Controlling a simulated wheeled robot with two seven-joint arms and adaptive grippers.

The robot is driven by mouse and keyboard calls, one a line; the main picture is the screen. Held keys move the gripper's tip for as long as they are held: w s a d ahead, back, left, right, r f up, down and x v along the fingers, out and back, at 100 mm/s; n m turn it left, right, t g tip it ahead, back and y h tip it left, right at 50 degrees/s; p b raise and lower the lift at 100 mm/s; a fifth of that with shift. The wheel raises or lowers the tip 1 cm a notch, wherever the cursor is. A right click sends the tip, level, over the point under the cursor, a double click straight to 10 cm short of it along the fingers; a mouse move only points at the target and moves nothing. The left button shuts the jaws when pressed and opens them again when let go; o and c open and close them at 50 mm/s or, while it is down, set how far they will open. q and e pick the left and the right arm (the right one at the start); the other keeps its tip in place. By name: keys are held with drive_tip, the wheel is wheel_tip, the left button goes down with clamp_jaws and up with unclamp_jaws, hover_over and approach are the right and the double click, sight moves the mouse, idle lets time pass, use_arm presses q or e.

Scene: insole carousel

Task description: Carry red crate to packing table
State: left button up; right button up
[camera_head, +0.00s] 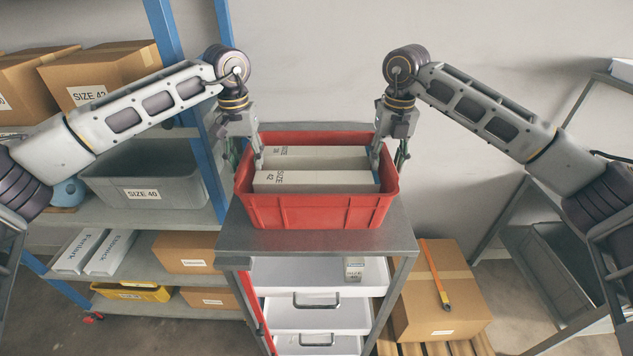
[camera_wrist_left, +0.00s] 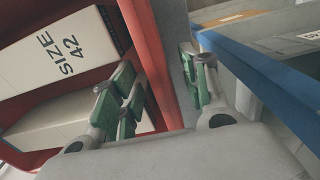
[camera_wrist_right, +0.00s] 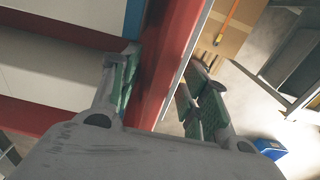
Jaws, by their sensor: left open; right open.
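The red crate (camera_head: 315,212) stands on the grey top of a drawer cart (camera_head: 233,236). It holds white boxes (camera_head: 317,181), at least one printed SIZE 42. My left gripper (camera_head: 244,160) is at the crate's left wall and my right gripper (camera_head: 388,160) at its right wall. In the left wrist view the open left fingers (camera_wrist_left: 165,92) straddle the red wall, one inside and one outside. In the right wrist view the open right fingers (camera_wrist_right: 160,92) straddle the opposite wall the same way. A packing table cannot be made out for certain.
A blue-framed shelf (camera_head: 168,40) with cartons and a grey SIZE 40 bin (camera_head: 110,176) stands close on the left. A carton with an orange strap (camera_head: 415,300) sits on a pallet at right. A grey metal frame (camera_head: 510,215) stands further right.

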use_arm(q)
clamp_jaws()
use_arm(e)
clamp_jaws()
use_arm(q)
drive_tip(key=shift+r, duration=0.25)
use_arm(e)
drive_tip(key=shift+r, duration=0.25)
